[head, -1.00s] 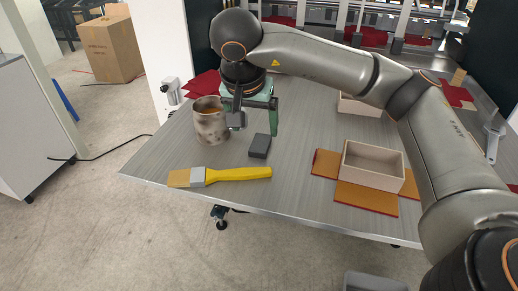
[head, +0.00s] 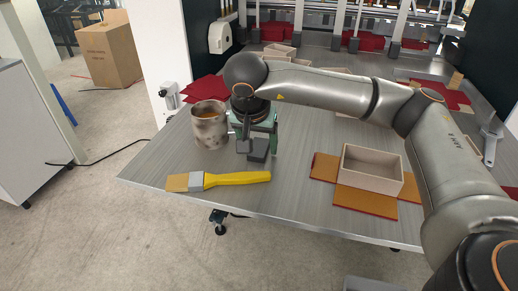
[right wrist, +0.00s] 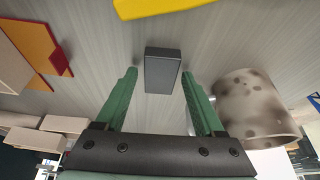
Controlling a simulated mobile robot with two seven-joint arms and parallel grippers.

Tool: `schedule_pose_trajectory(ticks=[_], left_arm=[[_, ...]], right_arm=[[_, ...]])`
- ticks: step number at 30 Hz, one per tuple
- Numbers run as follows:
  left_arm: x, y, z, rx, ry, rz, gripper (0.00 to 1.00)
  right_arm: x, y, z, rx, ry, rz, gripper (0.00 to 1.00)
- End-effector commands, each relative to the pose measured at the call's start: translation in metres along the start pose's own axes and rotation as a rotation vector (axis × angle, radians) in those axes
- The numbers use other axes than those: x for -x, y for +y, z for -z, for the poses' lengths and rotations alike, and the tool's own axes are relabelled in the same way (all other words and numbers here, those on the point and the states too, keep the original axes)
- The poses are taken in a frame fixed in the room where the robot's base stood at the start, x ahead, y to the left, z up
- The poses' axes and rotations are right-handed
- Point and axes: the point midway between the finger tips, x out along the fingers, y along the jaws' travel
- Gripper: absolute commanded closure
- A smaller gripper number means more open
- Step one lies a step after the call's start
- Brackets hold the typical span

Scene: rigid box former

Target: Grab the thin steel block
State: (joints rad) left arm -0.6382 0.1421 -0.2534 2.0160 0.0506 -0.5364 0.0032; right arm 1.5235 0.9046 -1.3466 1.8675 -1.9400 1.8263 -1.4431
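The thin steel block (head: 259,150) is a small dark grey slab lying flat on the metal table, right of the speckled pot. In the right wrist view the block (right wrist: 162,72) lies ahead, between the lines of the two green fingers and slightly beyond their tips. My right gripper (head: 259,146) is low over the block in the head view, partly covering it. In the right wrist view the right gripper (right wrist: 159,72) is open, with nothing between its fingers. My left gripper is not in view.
A speckled pot (head: 210,126) stands just left of the gripper. A brush with a yellow handle (head: 236,178) lies in front. An open box (head: 371,170) sits on orange-brown card (head: 366,201) to the right. Bare tabletop lies between block and box.

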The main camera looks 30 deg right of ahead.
Motion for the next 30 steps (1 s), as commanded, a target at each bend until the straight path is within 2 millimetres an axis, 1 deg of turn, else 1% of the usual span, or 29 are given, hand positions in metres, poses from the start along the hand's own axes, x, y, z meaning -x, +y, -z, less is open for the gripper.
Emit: schedule_pose_trajectory(ticks=[1,2,18,30], left_arm=[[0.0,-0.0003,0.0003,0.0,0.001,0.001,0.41],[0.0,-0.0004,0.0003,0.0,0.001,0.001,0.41],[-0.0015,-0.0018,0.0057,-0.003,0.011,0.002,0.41],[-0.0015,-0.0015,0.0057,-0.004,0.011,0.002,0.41]], right_arm=[[0.0003,-0.0001,0.0,0.0,0.0,0.0,0.36],[0.0003,-0.0002,0.0,0.0,0.0,0.0,0.4],[0.0006,-0.0003,-0.0001,0.001,0.0,0.001,1.0],[0.0013,-0.0005,0.0004,0.0,0.001,0.002,1.0]])
